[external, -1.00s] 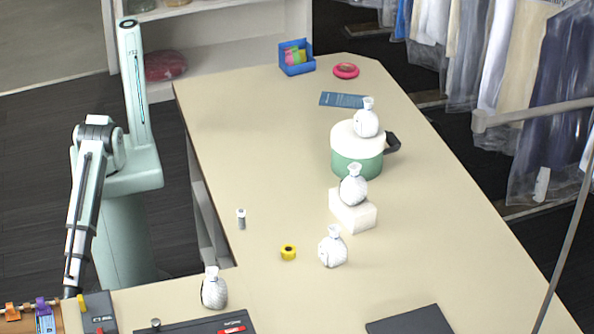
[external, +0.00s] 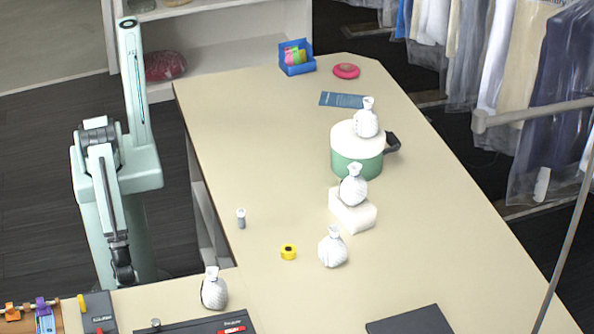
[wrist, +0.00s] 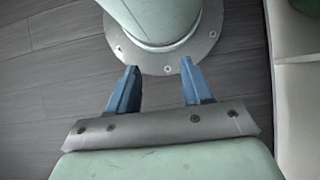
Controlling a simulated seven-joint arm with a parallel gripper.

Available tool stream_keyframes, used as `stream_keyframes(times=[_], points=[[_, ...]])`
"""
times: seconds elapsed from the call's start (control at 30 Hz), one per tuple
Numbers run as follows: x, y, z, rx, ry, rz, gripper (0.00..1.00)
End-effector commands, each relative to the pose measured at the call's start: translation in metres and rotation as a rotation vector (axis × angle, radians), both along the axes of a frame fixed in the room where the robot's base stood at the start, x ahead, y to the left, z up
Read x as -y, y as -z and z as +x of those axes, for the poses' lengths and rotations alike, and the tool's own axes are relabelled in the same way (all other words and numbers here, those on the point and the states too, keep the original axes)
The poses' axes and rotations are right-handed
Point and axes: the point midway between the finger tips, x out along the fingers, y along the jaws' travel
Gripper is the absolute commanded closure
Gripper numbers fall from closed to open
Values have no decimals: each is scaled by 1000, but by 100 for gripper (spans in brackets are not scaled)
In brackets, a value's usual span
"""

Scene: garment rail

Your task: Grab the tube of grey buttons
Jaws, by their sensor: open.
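The tube of grey buttons (external: 241,218) looks like a small upright grey cylinder with a pale top. It stands near the left edge of the beige table in the external view. My gripper (wrist: 160,80) is open and empty in the wrist view, its two blue fingers apart above the dark floor and my round base. In the external view my forearm hangs down left of the table, well away from the tube, and the fingers are hard to make out. The tube does not show in the wrist view.
A yellow tape roll (external: 288,252) and white pouches (external: 333,247) stand right of the tube, one on a white block (external: 352,212), another on a green-and-white pot (external: 357,160). Another pouch (external: 214,289) stands at the front left. Table around the tube is clear.

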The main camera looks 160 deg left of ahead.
Motion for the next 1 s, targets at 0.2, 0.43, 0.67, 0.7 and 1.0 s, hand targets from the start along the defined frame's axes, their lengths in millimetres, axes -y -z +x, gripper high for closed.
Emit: stream_keyframes(times=[0.2,0.43,0.67,0.7,1.0], points=[[0,0,0,1,0,0,51],[0,0,1,2,1,-1,51],[0,0,1,2,1,-1,40],[0,0,1,2,1,-1,40],[0,-6,21,37,1,-1,40]])
